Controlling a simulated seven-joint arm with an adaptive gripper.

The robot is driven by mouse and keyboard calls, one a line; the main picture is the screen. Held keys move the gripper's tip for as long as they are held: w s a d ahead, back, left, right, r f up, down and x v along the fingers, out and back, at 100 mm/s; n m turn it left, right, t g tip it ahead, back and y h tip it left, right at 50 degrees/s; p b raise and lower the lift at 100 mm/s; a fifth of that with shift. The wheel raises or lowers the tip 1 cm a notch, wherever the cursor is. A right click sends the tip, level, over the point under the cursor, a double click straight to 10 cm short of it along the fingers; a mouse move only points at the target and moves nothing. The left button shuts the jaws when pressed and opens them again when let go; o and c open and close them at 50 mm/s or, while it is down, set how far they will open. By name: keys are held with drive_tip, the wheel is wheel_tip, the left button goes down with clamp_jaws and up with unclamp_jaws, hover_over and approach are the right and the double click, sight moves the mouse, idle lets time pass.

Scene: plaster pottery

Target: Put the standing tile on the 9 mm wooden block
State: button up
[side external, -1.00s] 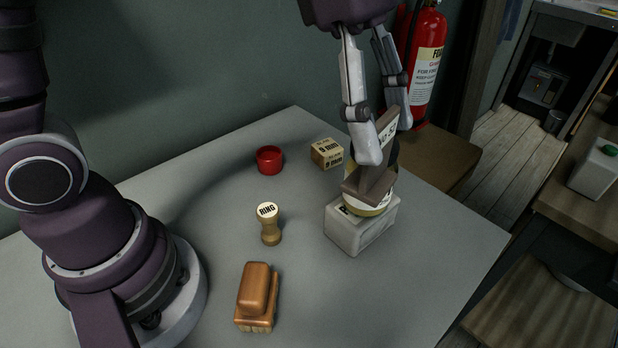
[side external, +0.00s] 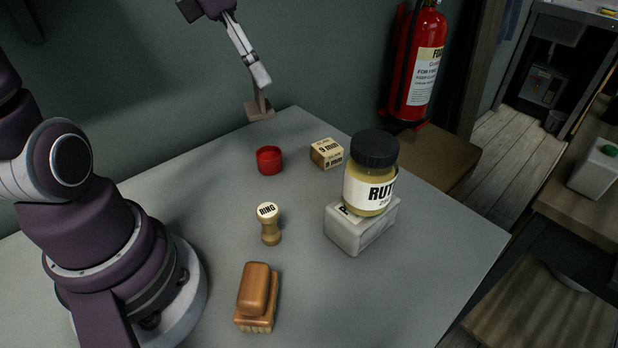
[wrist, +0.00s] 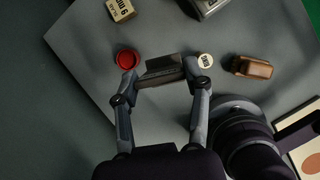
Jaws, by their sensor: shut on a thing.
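My gripper (side external: 260,84) is shut on the standing tile (side external: 261,109), a brown-grey upright plate on a flat foot. It holds the tile upright above the far left edge of the table, apart from everything else. In the wrist view the tile (wrist: 163,68) spans between the two fingertips (wrist: 164,78). The 9 mm wooden block (side external: 327,153), pale wood with black lettering, sits near the table's back edge, to the right of the tile and lower in the side view. It also shows at the top of the wrist view (wrist: 121,10). Its top is bare.
A red cup (side external: 269,160) stands left of the block. A dark-lidded jar (side external: 371,175) stands on a pale stone block (side external: 362,229) to the right. A wooden stamp marked RING (side external: 269,224) and a brown-handled brush (side external: 257,296) are nearer the front. The table's right front is clear.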

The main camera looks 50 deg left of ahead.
wheel_tip(320, 180, down, 9)
hover_over(328, 146)
wheel_tip(328, 146, down, 2)
drive_tip(key=shift+f, duration=1.8)
drive_tip(key=o, duration=1.1)
drive_tip(key=shift+f, duration=0.1)
drive_tip(key=shift+w, duration=0.1)
